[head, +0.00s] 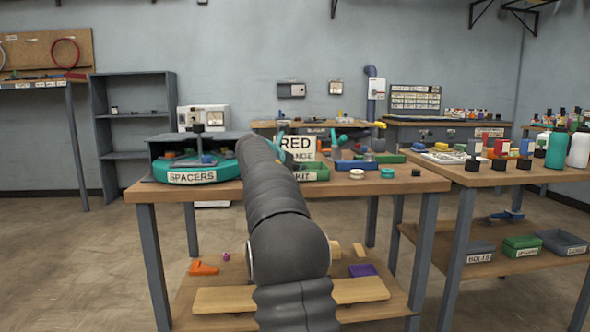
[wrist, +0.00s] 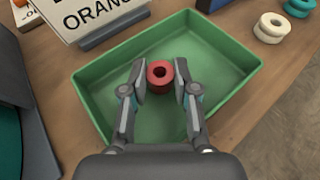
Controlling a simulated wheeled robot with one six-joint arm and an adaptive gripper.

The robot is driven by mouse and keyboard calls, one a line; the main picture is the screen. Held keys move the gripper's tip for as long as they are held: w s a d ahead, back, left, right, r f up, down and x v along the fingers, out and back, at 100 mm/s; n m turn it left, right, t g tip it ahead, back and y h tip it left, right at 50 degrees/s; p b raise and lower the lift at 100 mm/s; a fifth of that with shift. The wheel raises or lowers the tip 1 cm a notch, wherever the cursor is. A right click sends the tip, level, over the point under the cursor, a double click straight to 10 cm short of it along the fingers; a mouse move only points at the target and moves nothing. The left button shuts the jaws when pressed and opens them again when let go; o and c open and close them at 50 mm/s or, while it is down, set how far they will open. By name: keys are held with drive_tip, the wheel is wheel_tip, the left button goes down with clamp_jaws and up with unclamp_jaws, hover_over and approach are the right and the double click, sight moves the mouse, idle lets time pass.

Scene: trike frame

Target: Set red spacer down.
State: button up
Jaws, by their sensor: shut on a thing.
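The red spacer (wrist: 160,76) is a short ring with a dark centre hole, seen in the wrist view. My gripper (wrist: 160,82) is shut on it, one finger on each side. Spacer and fingertips are over the inside of a green tray (wrist: 84,91); I cannot tell whether the spacer touches the tray's floor. No other thing shows in the tray. In the head view the green tray (head: 316,172) stands on the table behind my arm, which hides my gripper and the spacer there.
A sign reading RED and ORANGE (head: 297,148) stands behind the tray. White and teal rings (head: 357,174) lie to the tray's right. A teal round holder labelled SPACERS (head: 195,172) is at the table's left. A second table (head: 500,178) with bottles and blocks stands at right.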

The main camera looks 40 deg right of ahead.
drive_tip(key=shift+f, duration=0.15)
drive_tip(key=o, duration=0.5)
drive_tip(key=shift+r, duration=0.2)
drive_tip(key=v, duration=1.2)
drive_tip(key=shift+p, duration=0.3)
drive_tip(key=shift+s, duration=0.1)
drive_tip(key=s+a+f+m+y, duration=0.4)
drive_tip(key=s+a+f+m, duration=0.3)
drive_tip(key=s+a, duration=0.4)
drive_tip(key=s+a+f+m+y, duration=0.4)
drive_tip(key=s+a+f+m, duration=0.3)
drive_tip(key=s+a+f, duration=0.3)
drive_tip(key=s+a+f+m+y, duration=0.4)
drive_tip(key=s+a+f+m, duration=0.4)
drive_tip(key=s+a, duration=0.4)
drive_tip(key=shift+s+f+t+y, duration=0.2)
drive_tip(key=shift+s+f, duration=0.15)
drive_tip(key=shift+s, duration=0.45)
drive_tip(key=shift+s+f+t+y, duration=0.1)
drive_tip(key=shift+s+f+t, duration=0.15)
drive_tip(key=shift+s, duration=0.55)
